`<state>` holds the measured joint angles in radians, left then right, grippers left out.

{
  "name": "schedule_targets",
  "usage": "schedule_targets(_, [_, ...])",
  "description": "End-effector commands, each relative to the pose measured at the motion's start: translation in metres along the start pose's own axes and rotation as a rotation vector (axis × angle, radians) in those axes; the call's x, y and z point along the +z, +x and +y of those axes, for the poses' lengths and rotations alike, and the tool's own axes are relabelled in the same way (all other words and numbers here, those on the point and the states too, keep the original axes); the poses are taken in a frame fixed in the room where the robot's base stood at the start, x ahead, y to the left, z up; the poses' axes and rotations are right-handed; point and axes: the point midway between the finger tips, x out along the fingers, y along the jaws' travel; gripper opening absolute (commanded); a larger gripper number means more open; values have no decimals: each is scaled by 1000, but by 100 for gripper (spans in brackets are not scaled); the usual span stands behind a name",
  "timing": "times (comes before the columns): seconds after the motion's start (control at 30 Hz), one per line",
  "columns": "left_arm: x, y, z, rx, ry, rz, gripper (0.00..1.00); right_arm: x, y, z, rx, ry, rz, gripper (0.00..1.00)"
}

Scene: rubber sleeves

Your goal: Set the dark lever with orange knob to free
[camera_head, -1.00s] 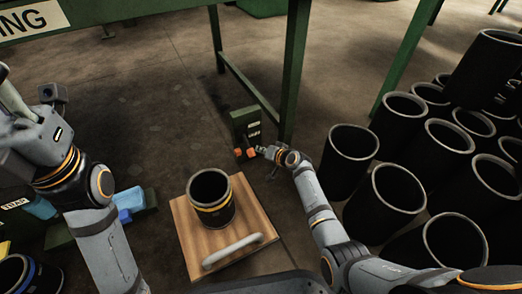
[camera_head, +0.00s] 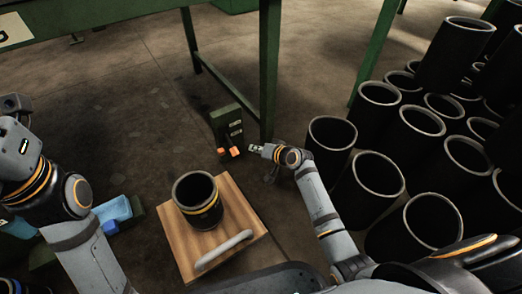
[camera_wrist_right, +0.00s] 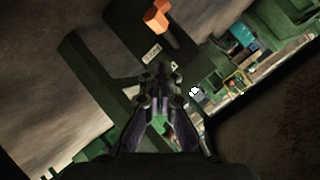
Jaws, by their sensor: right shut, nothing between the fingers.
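A small dark green box (camera_head: 228,126) stands on the floor by a green table leg, with small pale labels on its face. Two orange knobs show at its lower front, a left one (camera_head: 221,151) and a right one (camera_head: 234,152). The dark lever and the label words are too small to read. My right gripper (camera_head: 253,148) is shut and empty, just right of the right knob with a small gap. In the right wrist view, an orange knob (camera_wrist_right: 157,17) lies beyond the shut fingertips (camera_wrist_right: 158,72). My left arm shows at the left; its fingers are out of view.
A wooden board (camera_head: 240,210) with a pale handle bears a black sleeve (camera_head: 183,192). Many black sleeves (camera_head: 375,185) stand and stack at the right, close to my right arm. A green table (camera_head: 130,25) spans the back. Blue blocks (camera_head: 113,211) lie at the left.

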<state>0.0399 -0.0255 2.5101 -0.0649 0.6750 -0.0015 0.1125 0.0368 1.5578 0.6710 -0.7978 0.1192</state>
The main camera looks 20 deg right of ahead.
Motion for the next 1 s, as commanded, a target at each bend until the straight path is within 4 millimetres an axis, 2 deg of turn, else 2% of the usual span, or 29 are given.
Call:
schedule_targets(0.1, [0,0,0,0,0,0,40,0,-23,1,2,-2,0,0])
schedule_targets(0.3, [0,0,0,0,0,0,40,1,-41,0,0,0,-1,0])
schedule_targets(0.87, [1,0,0,0,0,-2,40,0,-44,-1,-1,0,1,0])
schedule_targets(0.97, [18,7,0,4,-6,-80,40,-12,-60,-12,9,-33,47,0])
schedule_targets(1.0, [34,10,1,7,-12,-156,40,-24,-74,-21,18,-67,94,0])
